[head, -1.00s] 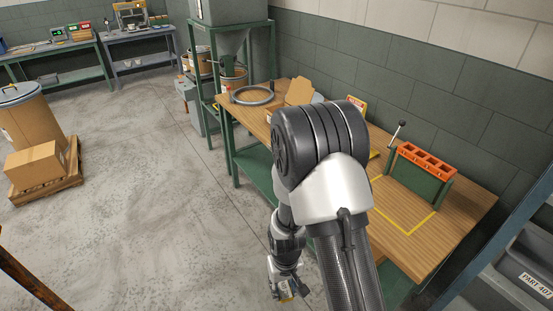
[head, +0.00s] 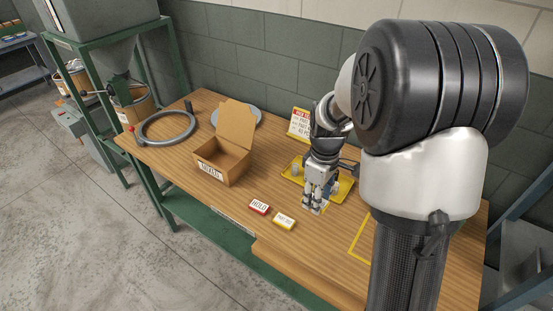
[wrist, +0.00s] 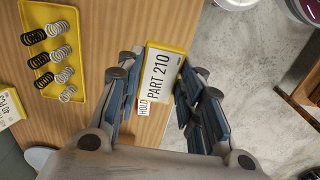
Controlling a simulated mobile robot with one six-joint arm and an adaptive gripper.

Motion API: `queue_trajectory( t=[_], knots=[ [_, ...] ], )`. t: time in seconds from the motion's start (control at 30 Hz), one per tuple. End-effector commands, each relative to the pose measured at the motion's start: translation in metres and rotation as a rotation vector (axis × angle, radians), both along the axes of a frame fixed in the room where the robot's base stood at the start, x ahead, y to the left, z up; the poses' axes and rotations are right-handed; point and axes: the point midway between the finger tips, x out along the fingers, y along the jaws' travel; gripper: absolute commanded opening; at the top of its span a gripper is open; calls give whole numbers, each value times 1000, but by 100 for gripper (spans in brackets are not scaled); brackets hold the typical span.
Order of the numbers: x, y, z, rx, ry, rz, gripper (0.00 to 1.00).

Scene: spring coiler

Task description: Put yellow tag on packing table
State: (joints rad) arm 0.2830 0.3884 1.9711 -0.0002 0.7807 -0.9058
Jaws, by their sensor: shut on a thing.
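My gripper (head: 316,202) is shut on a yellow tag. In the wrist view the yellow tag (wrist: 164,75), with a white label reading PART 210, sits between the blue-grey fingers (wrist: 163,90). In the head view the fingers mostly hide the held tag. The gripper is over the front part of the wooden packing table (head: 225,215), pointing down; its exact height is hard to tell. Another yellow tag (head: 284,221) appears to lie on the table beside a red HOLD tag (head: 258,207). The HOLD label (wrist: 145,108) also shows in the wrist view, partly covered.
A yellow tray (wrist: 43,80) of springs lies behind the gripper, with a sign (head: 300,124) beyond. An open cardboard box (head: 222,165) and a grey ring (head: 166,127) stand to the left. Right of the tags, a yellow outline (head: 358,240) marks the tabletop, partly hidden by my arm.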

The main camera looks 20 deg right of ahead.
Motion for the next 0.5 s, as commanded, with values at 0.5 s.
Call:
queue_trajectory(
  t=[0.5],
  knots=[
    [-3,-6,-93,3,7,41,14]
  ],
)
